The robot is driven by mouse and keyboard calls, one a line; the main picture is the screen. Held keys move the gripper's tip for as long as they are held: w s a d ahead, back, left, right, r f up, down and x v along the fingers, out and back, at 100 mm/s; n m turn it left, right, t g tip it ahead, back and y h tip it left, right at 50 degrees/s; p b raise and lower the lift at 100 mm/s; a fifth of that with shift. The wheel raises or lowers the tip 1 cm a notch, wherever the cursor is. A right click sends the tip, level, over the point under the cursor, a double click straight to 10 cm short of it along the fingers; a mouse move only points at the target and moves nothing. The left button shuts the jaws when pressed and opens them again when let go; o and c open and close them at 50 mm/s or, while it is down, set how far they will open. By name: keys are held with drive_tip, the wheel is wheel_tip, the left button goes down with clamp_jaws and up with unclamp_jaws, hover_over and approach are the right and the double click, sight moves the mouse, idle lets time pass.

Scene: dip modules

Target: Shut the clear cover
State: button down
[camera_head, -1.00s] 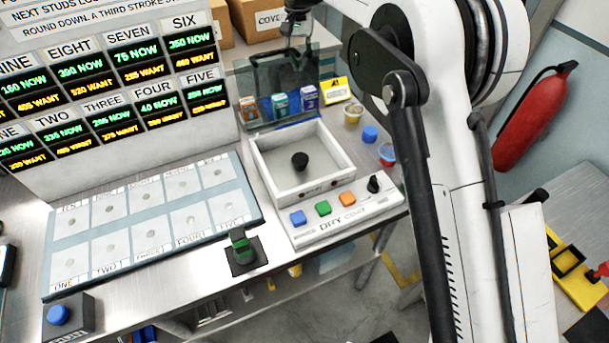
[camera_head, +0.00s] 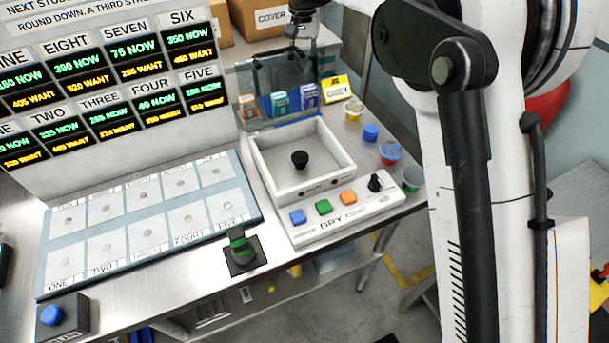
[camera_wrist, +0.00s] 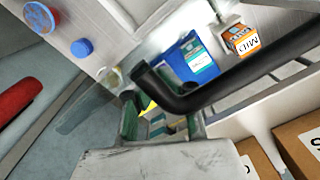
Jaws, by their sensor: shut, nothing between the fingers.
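My gripper (camera_head: 300,44) is at the cover's top edge, shut and empty. Whether it touches the cover, and which side of it the fingertips are on, I cannot tell. In the wrist view my gripper (camera_wrist: 160,125) shows at the bottom, and a black bent bar (camera_wrist: 225,87) crosses close in front of it; it may be the cover's handle.
Small coloured boxes (camera_head: 279,104) stand by the cover. A yellow sign (camera_head: 336,88) and several small cups and caps, including a blue cap (camera_head: 371,132), line the right side. Buttons and a dial (camera_head: 375,183) are on the cabinet's front. Cardboard boxes (camera_head: 262,18) stand behind.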

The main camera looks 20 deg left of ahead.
drive_tip(key=s+d+b, duration=0.3)
drive_tip(key=s+d, duration=0.6)
drive_tip(key=d, duration=0.1)
idle(1.2)
drive_tip(key=shift+s+f, duration=0.1)
drive_tip(key=s+d+f+b, duration=0.4)
drive_tip(key=s+d+f, duration=0.1)
drive_tip(key=shift+d, duration=0.4)
idle(1.1)
drive_tip(key=shift+s, duration=0.1)
wheel_tip(320, 180, up, 10)
drive_tip(key=p, duration=0.5)
drive_tip(key=shift+p, duration=0.4)
idle(0.4)
